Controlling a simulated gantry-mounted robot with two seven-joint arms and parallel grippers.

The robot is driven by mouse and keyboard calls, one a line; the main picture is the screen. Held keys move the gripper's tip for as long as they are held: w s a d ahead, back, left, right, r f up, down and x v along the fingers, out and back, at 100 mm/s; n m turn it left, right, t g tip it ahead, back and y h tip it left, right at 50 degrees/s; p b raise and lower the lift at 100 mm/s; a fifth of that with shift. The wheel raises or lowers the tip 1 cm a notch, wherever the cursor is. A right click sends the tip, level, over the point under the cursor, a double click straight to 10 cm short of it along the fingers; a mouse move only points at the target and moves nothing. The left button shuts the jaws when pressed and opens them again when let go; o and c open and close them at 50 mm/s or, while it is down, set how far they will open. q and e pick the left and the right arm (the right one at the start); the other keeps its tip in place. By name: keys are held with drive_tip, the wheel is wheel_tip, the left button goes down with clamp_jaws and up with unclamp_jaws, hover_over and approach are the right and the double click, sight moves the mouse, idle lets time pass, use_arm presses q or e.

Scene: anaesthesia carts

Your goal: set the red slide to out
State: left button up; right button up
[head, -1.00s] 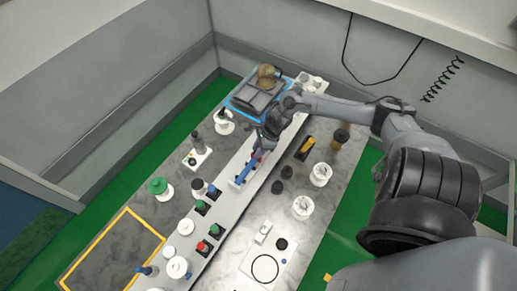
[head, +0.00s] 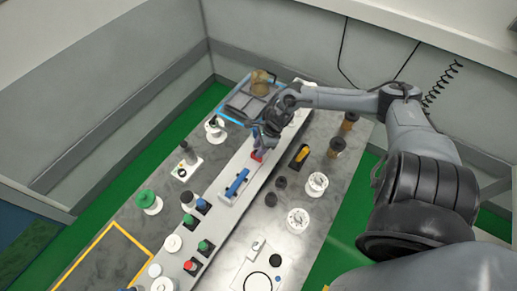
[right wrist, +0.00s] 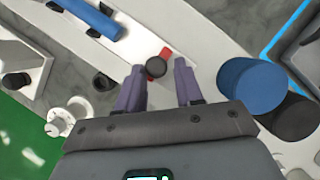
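The red slide (head: 257,156) shows as a small red patch on the long pale panel in the head view, partly hidden by my right gripper (head: 260,146). In the right wrist view, the red slide (right wrist: 166,51) has a dark round knob (right wrist: 156,67) on it. The two purple fingers of my right gripper (right wrist: 159,75) are apart, with the knob between or just beyond their tips. I see no clear contact with the knob. My left gripper is not in view.
A blue bar-shaped slide (head: 237,183) sits nearer on the same panel and shows at top left in the right wrist view (right wrist: 90,15). A blue cylinder (right wrist: 250,85) stands close beside the fingers. A yellow-handled lever (head: 301,154) and dark knobs lie to the right.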

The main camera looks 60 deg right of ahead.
drive_tip(key=shift+o, duration=1.1)
drive_tip(key=shift+r, duration=0.1)
drive_tip(key=shift+v, duration=0.8)
drive_tip(key=shift+p+v, duration=2.9)
drive_tip(key=shift+v, duration=1.65)
drive_tip(key=shift+a, duration=0.1)
